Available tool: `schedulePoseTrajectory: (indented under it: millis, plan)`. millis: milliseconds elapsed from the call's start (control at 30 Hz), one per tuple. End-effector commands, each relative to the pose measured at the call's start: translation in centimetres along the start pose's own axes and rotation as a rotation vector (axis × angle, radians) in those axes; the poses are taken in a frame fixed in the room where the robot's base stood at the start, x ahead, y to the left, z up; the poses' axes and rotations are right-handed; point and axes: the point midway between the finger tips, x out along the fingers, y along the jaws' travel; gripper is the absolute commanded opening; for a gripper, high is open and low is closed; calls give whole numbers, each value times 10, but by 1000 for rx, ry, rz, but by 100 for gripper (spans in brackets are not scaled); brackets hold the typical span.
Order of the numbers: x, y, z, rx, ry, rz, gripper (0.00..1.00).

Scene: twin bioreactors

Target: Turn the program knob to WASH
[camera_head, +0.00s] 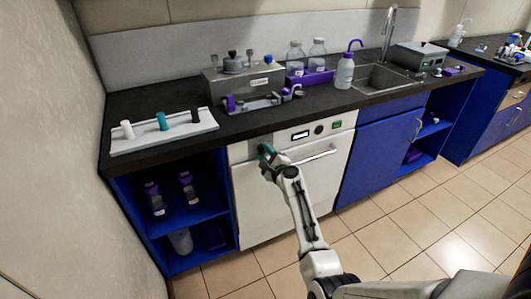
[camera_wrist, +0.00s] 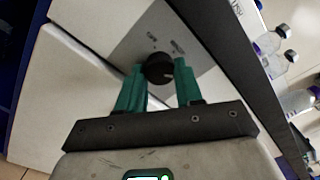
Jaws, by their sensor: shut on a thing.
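The program knob (camera_wrist: 158,68) is a round black dial on a grey plate (camera_wrist: 130,50) of the white washer's front, seen in the wrist view. Small markings stand beside the knob, too blurred to read. My gripper (camera_wrist: 159,72) has green fingers, one on each side of the knob, and is shut on it. In the head view my gripper (camera_head: 267,153) is at the upper left of the white washer (camera_head: 262,205) and hides the knob there.
The washer's handle (camera_head: 315,154), small display (camera_head: 300,135), a second dark dial (camera_head: 319,129) and a green-lit switch (camera_head: 336,124) are right of my gripper. The dark countertop (camera_head: 150,94) overhangs above, bearing a white rack (camera_head: 165,134) and bottles. Tiled floor (camera_head: 390,235) is clear at right.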

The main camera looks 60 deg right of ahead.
Motion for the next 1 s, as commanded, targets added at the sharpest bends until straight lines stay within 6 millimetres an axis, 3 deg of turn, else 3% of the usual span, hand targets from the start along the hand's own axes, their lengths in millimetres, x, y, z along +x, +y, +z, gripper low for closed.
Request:
schedulePoseTrajectory:
  millis: [300, 833, 867, 1000]
  plan:
    - [-1, 1, -2, 115, 4, 1, 5]
    - [-1, 2, -2, 136, 4, 2, 5]
    - [-1, 2, -2, 136, 4, 2, 37]
    - [-1, 1, -2, 136, 3, 1, 51]
